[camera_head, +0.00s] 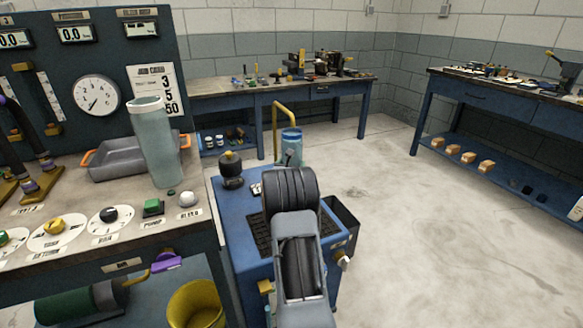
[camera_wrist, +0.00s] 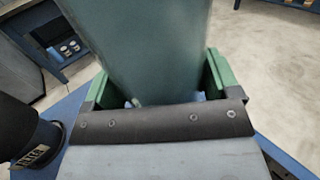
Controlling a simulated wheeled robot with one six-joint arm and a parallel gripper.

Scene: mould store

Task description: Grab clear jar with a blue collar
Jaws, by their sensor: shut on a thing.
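The clear jar with a blue collar (camera_head: 291,148) stands upright just beyond my arm in the head view. Its lower part is hidden behind my wrist. In the wrist view, the green jaws of my gripper (camera_wrist: 160,82) sit on either side of a large grey-green, see-through body, which I take to be the jar (camera_wrist: 140,45). My gripper is shut on it. The jar's collar does not show clearly in the wrist view. In the head view, my fingers are hidden behind my wrist.
A tall pale cylinder (camera_head: 158,150) stands on the control bench (camera_head: 130,255) at left, by a grey tray (camera_head: 112,162). A blue cabinet (camera_head: 236,215) lies under my arm. A yellow bucket (camera_head: 196,305) is below. Benches line the back and right; floor at right is clear.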

